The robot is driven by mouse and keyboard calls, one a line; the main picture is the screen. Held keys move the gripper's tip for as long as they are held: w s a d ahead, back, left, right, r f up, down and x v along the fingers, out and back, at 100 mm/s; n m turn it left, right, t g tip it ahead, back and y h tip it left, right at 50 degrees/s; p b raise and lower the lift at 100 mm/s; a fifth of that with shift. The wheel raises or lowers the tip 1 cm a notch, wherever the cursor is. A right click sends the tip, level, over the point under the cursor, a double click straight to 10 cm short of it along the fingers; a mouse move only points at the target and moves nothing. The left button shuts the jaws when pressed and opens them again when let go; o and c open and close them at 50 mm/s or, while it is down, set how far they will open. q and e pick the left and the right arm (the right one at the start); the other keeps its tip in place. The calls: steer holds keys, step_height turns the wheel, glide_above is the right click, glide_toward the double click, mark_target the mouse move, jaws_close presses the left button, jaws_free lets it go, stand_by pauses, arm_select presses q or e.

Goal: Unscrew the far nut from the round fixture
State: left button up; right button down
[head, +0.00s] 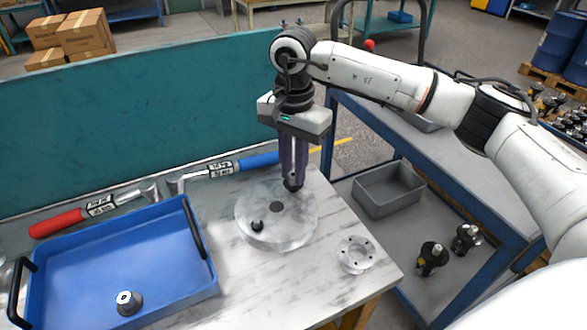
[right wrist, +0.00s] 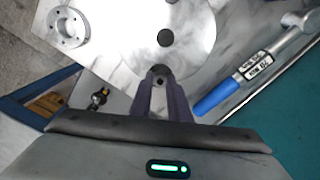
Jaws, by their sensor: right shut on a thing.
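The round fixture (head: 282,235) is a pale metal disc lying flat on the marble-look table, with a dark spot at its middle and a dark near nut (head: 257,226) towards its front left. My right gripper (head: 292,185) points straight down over the disc's far edge. It is shut on the far nut, which is mostly hidden between the fingertips in the head view. In the right wrist view the far nut (right wrist: 160,71) shows dark between the fingertips, at the edge of the disc (right wrist: 190,35). My left gripper is not in view.
A blue tray (head: 190,298) on the left holds a dark nut-like part (head: 128,302). Red-handled (head: 62,222) and blue-handled (head: 258,160) wrenches lie behind. A small holed ring (head: 355,254) sits at front right. A blue-framed cart with a grey bin (head: 388,190) stands right.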

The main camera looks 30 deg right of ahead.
steer(key=shift+n, duration=0.3)
steer(key=n, duration=0.4)
steer(key=shift+n+b, duration=0.3)
steer(key=c, duration=1.9)
jaws_free()
steer(key=shift+o, duration=0.2)
steer(key=shift+r, duration=0.1)
steer(key=m, duration=0.5)
steer(key=shift+p, duration=0.35)
steer(key=m, duration=0.5)
